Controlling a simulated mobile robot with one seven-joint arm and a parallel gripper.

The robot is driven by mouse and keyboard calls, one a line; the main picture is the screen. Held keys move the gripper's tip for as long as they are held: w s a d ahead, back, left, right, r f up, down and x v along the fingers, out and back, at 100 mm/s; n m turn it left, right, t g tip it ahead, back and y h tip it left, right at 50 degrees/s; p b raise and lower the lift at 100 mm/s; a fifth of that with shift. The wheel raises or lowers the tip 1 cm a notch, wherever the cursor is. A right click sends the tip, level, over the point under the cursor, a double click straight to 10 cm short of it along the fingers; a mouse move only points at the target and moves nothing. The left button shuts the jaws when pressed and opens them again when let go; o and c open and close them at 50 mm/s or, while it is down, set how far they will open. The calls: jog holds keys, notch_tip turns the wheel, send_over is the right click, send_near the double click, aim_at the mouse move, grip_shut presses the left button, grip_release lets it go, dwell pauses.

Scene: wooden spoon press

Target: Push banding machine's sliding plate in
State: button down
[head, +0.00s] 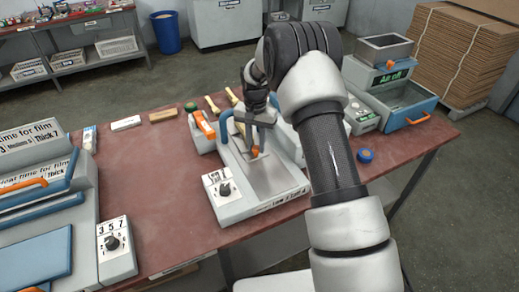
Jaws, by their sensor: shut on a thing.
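The banding machine (244,208) stands on the red table in the middle of the head view, a light grey unit with a dial box at its front left corner. Its flat metal sliding plate (279,176) lies on top. A small orange handle (255,152) shows at the plate's left part. My gripper (256,146) points down over the machine and is shut on this handle. My arm comes in from the lower right and hides the machine's right side. The fingertips are small and partly hidden, so their exact contact is hard to see.
A larger sealing machine (40,205) fills the table's left side. A blue-grey machine with a drawer (405,110) stands at the right. A blue tape roll (365,155), a wooden block (162,115) and brushes (212,104) lie on the table. The table between the machines is clear.

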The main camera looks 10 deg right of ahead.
jog(key=shift+w+a+r, duration=0.1)
jog(key=shift+w+a, duration=0.05)
jog(key=shift+w, duration=0.1)
jog(key=c, duration=1.5)
grip_release()
jog(key=shift+w, duration=0.1)
jog(key=shift+o, duration=0.2)
notch_tip(320, 180, up, 17)
jog(key=shift+r, duration=0.15)
